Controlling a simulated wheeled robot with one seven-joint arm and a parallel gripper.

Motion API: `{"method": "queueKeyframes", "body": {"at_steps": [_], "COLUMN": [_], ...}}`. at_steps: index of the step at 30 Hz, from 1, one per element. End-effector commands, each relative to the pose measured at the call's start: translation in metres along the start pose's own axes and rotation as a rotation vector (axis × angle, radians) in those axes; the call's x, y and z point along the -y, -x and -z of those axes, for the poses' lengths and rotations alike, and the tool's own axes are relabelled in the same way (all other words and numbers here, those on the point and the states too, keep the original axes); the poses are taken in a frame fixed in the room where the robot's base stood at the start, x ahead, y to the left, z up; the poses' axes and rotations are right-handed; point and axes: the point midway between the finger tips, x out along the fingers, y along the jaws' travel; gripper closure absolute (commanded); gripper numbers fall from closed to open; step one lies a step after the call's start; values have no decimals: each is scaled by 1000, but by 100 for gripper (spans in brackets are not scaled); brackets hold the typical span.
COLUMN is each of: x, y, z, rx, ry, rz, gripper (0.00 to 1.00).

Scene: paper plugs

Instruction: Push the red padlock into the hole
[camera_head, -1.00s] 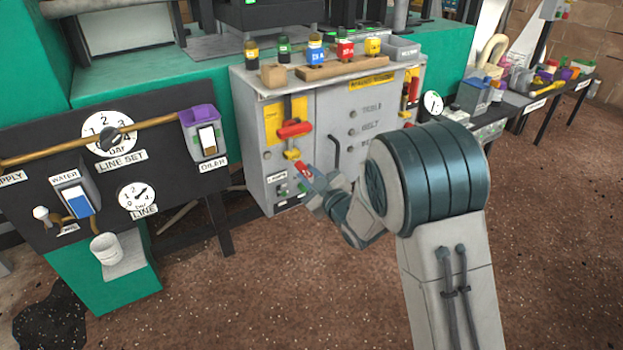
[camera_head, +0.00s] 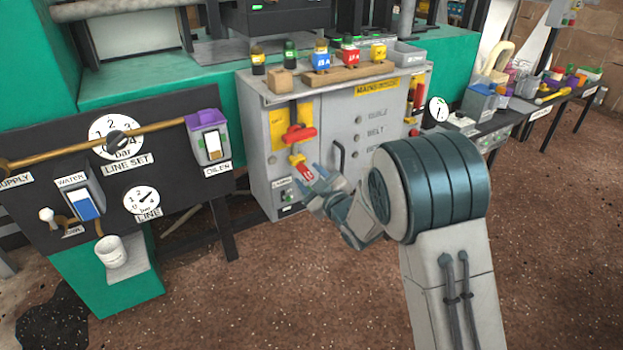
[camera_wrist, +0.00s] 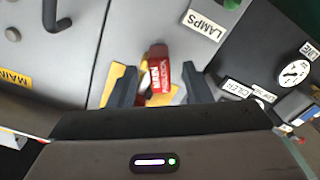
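The red padlock (camera_head: 307,173), with white lettering, is at the front of the grey cabinet (camera_head: 372,115), below the yellow part (camera_head: 297,159) under the red switch handle (camera_head: 300,134). My gripper (camera_head: 324,190) is at the padlock, with its fingers apart. In the wrist view, the padlock (camera_wrist: 160,72) shows between the two dark fingers (camera_wrist: 150,80). The hole cannot be made out clearly.
The cabinet has a dark door handle (camera_head: 338,157) right of the padlock and a LAMPS label (camera_wrist: 206,25). A wooden rack (camera_head: 350,73) with coloured plugs stands on top. The dark gauge panel (camera_head: 45,150) is at left.

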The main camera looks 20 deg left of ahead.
Motion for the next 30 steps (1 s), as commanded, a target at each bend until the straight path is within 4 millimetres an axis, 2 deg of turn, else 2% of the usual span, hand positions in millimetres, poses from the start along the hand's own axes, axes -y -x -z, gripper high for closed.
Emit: {"method": "queueKeyframes", "body": {"at_steps": [5, 8, 21, 25, 30], "x": [0, -1, -2, -1, 0], "y": [4, 14, 102, 122, 136], "z": [0, 0, 1, 0, 0], "rx": [1, 3, 4, 4, 2], "ry": [-1, -1, -1, -1, 0], "rz": [0, 1, -1, -1, 0], "gripper": [55, 55, 55, 55, 55]}}
